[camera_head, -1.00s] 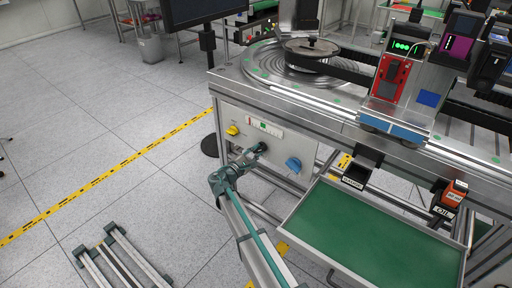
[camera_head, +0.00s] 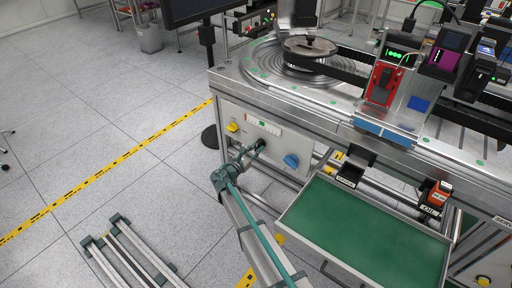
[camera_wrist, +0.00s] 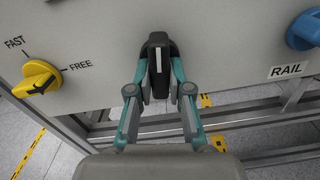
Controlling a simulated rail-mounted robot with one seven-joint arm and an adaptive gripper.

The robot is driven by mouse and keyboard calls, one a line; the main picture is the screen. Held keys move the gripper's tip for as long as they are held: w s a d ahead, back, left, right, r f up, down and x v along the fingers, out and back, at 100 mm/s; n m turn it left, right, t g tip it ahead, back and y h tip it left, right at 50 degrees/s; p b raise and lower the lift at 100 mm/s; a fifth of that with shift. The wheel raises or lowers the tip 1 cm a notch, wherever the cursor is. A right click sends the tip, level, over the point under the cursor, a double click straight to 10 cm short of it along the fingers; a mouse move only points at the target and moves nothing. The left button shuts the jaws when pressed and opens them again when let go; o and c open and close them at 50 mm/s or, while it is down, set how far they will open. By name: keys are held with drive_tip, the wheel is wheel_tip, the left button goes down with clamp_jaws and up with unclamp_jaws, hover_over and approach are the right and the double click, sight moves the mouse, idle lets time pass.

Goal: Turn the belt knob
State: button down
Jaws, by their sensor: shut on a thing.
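The black knob (camera_wrist: 158,55) sits on a grey control panel, with a white line on its face standing about vertical. My gripper (camera_wrist: 160,75) is shut on it, one teal finger on each side. No label for this knob shows; I cannot tell if it is marked as the belt knob. In the head view my gripper (camera_head: 258,148) is at the panel between the yellow and blue knobs, and the black knob is mostly hidden there.
The yellow knob (camera_wrist: 38,78), with FAST and FREE labels, is left of my gripper. The blue knob (camera_wrist: 304,30), above a RAIL label, is to the right. An open drawer with a green bottom (camera_head: 365,235) juts out to the right of my arm.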

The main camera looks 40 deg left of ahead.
idle(0.4)
drive_tip(key=c, duration=1.1)
unclamp_jaws()
drive_tip(key=s, duration=1.2)
drive_tip(key=shift+d, duration=0.2)
drive_tip(key=shift+f, duration=0.1)
